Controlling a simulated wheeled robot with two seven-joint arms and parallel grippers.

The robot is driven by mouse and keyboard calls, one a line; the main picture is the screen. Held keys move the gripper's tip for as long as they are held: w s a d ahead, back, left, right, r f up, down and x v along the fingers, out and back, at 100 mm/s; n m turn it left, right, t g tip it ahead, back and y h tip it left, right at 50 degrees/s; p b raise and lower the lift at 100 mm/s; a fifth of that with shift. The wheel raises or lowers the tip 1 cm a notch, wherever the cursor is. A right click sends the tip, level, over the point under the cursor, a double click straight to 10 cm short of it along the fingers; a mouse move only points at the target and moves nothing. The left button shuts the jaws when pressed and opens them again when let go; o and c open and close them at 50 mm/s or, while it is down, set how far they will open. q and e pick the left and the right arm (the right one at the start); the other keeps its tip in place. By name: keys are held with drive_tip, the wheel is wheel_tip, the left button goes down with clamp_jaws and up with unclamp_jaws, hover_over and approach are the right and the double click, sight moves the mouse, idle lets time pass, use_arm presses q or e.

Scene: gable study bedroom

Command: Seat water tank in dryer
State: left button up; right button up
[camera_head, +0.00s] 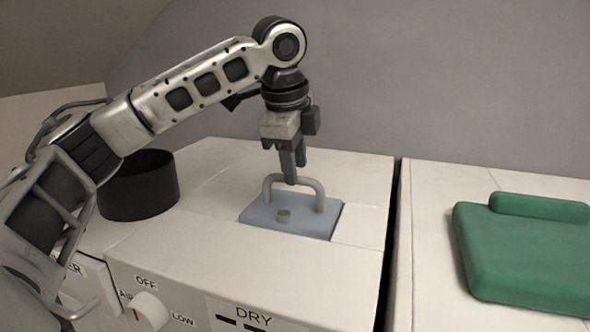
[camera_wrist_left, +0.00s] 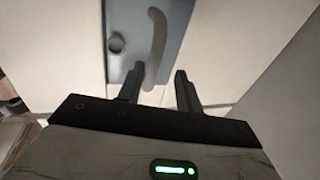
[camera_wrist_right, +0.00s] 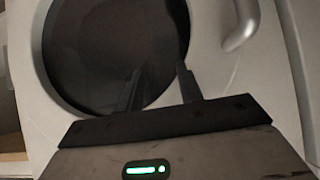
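My left gripper (camera_head: 290,178) points down just over the handle's bar. In the left wrist view (camera_wrist_left: 158,88) its fingers are apart, with the handle (camera_wrist_left: 156,40) running up from the gap; contact cannot be told. My right gripper (camera_wrist_right: 163,88) is open and empty before a round dark door (camera_wrist_right: 105,40).
A black cylindrical bin (camera_head: 140,186) stands on the left of the top. A dial (camera_head: 147,311) is on the front. A narrow dark gap separates a white surface with a green cushion-like thing (camera_head: 525,255) at right. A grey handle (camera_wrist_right: 243,25) curves beside the round door.

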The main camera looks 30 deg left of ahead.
use_arm(q)
drive_tip(key=v, duration=1.1)
drive_tip(key=shift+r, duration=0.2)
